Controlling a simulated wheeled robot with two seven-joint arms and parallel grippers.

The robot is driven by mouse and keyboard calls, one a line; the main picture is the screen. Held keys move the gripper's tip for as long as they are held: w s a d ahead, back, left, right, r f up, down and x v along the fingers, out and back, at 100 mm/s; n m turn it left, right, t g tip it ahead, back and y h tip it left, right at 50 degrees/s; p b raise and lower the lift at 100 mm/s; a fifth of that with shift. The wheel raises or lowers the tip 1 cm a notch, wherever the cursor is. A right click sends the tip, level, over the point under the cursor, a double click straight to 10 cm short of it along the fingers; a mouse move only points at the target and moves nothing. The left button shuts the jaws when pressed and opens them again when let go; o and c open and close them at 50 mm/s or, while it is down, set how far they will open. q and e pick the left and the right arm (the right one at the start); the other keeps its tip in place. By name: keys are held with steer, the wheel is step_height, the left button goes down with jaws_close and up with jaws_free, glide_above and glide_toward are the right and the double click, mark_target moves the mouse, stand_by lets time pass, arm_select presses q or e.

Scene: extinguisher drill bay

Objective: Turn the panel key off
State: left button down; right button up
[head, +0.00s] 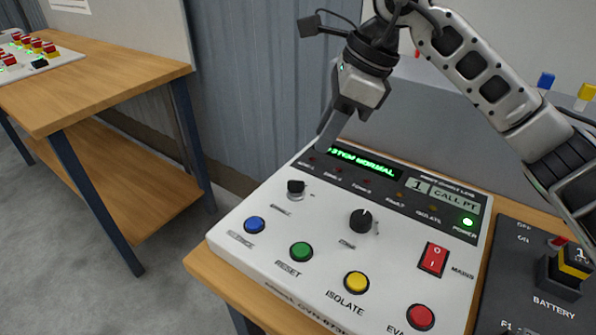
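The white control panel (230,232) lies on a wooden table. Its key switch (296,187), a dark key head in a small silver barrel, is at the panel's left, above the blue button. The label under it is too blurred to read surely. My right gripper (325,138) comes down from the upper right, above the panel's back left edge and display. It is behind and above the key switch in the picture, apart from it. Its fingers overlap from this angle, so their opening is unclear; nothing shows in them. My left gripper is not in view.
The panel also has a black rotary knob (360,220), a red rocker switch (433,259) and green (301,252), yellow (356,283) and red (420,317) buttons. The display (362,160) is lit green. A dark battery box (540,290) stands close on the right.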

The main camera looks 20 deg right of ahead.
mark_target(297, 181)
steer(key=p+x, duration=0.1)
steer(key=x, duration=1)
jaws_close()
